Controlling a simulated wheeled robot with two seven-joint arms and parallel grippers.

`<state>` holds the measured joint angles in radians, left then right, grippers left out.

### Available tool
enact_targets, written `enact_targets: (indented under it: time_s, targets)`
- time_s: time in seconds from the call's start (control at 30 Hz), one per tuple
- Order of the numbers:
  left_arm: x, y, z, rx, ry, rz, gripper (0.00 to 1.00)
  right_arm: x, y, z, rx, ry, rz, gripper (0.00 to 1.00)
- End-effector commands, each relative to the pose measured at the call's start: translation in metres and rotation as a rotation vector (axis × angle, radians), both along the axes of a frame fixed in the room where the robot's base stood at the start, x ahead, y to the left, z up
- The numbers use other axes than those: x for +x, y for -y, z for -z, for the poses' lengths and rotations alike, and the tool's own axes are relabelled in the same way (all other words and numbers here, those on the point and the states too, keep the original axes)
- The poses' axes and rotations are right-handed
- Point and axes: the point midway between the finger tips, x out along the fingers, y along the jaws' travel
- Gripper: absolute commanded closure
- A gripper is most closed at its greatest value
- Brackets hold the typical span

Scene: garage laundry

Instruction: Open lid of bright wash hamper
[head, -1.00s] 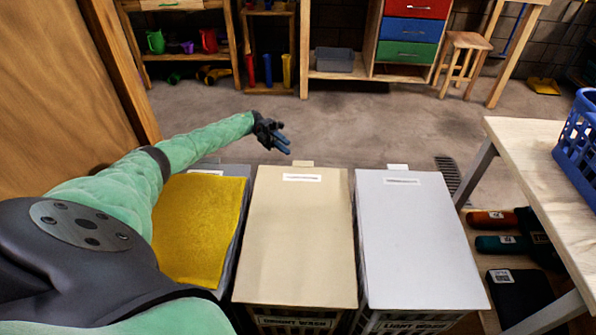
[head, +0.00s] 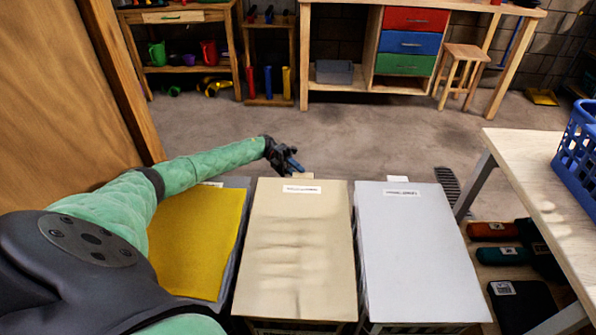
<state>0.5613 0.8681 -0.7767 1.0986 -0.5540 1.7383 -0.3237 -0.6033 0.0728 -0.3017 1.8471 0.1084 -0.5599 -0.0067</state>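The bright wash hamper is the middle one of three. Its beige lid (head: 296,240) lies shut, with a white label (head: 301,189) and a small tab (head: 300,176) at the far edge. My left gripper (head: 297,165) is just beyond that far edge, close above the tab. I cannot tell whether it touches the tab. Its dark fingers are small and overlap, so their opening is unclear, and nothing shows held in them. My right gripper is out of view.
A yellow-lidded hamper (head: 203,245) stands left, partly behind my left arm. A white-lidded hamper (head: 412,250) stands right. A wooden table (head: 530,185) with a blue basket (head: 578,150) is at the far right. A wooden panel (head: 50,100) borders the left. Open floor (head: 370,140) lies beyond.

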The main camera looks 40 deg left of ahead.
Motion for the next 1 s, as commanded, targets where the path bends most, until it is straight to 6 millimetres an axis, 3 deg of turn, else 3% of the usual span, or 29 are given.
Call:
enact_targets:
  time_s: [0.23,0.4,0.77,0.83,1.0]
  targets:
    - [0.000,0.001,0.000,0.000,0.000,-0.001,0.71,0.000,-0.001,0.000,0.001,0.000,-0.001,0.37]
    - [0.000,0.001,0.000,0.000,0.000,-0.001,1.00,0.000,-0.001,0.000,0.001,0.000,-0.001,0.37]
    - [0.000,0.000,-0.007,0.007,0.010,-0.001,1.00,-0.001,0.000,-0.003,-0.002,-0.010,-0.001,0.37]
    - [-0.001,0.000,-0.016,0.015,0.023,-0.001,1.00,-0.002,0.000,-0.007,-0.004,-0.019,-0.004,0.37]
    - [-0.002,0.001,-0.051,0.051,0.080,0.000,1.00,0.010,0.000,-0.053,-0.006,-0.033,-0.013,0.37]
